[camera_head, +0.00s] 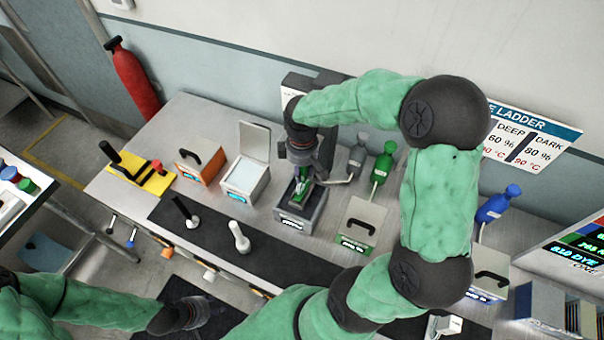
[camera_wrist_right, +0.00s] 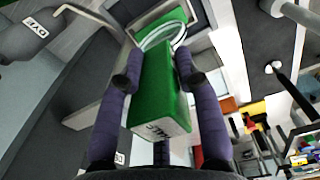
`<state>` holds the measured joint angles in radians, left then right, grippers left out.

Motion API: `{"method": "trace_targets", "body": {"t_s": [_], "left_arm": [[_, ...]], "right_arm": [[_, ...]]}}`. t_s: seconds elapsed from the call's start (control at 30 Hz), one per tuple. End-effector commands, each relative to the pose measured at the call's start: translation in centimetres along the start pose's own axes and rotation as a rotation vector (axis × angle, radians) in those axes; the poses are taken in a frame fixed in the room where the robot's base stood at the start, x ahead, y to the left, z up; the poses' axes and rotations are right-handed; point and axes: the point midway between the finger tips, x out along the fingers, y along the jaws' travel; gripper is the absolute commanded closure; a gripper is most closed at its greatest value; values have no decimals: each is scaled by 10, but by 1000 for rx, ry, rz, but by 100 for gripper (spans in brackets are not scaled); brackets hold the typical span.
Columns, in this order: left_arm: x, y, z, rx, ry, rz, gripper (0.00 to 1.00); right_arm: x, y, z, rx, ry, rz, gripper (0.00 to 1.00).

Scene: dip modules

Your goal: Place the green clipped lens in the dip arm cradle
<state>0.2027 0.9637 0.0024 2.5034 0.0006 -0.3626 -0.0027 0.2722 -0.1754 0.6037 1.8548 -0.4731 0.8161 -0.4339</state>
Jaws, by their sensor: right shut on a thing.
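My right gripper (camera_head: 304,172) reaches down over a grey dip module (camera_head: 301,219) at the middle of the bench. It is shut on the green clip (camera_head: 303,187) of the lens. In the right wrist view the green clip (camera_wrist_right: 160,85) sits between the purple fingers, and the clear lens (camera_wrist_right: 165,36) projects beyond it. A bent metal rod (camera_head: 341,180) is beside the gripper and also shows in the wrist view (camera_wrist_right: 85,12). I cannot make out the cradle, or whether the lens touches it. My left gripper (camera_head: 198,313) is low at the front left; its fingers are unclear.
An open-lidded white box (camera_head: 245,180), an orange box (camera_head: 199,160) and a yellow stand (camera_head: 143,174) are left of the module. A green-labelled box (camera_head: 359,223) and a green bottle (camera_head: 382,166) are right. A white peg (camera_head: 239,238) stands on the dark mat (camera_head: 213,238).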

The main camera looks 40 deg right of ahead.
Motion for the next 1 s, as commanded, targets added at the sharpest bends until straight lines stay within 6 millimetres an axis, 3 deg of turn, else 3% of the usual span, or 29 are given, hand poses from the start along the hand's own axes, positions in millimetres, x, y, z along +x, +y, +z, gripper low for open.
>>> {"method": "trace_targets", "body": {"t_s": [0.13, 0.53, 0.57, 0.6, 0.63, 1.0], "left_arm": [[2, -1, 0, 0, 0, 0, 60], [5, -2, 0, 0, 0, 0, 60], [5, -2, 0, 0, 0, 0, 60], [4, -2, 0, 0, 0, 0, 60], [4, -2, 0, 0, 0, 0, 60], [3, -1, 0, 0, 0, 0, 60]], "right_arm": [[20, -1, 0, 0, -1, -3, 100], [24, -1, 0, 0, 0, -1, 100], [23, -1, 0, 0, 0, -2, 57], [23, -1, 0, 0, 0, -2, 46], [23, -1, 0, 0, 0, -2, 42], [20, -1, 0, 0, 0, -1, 42]]}}
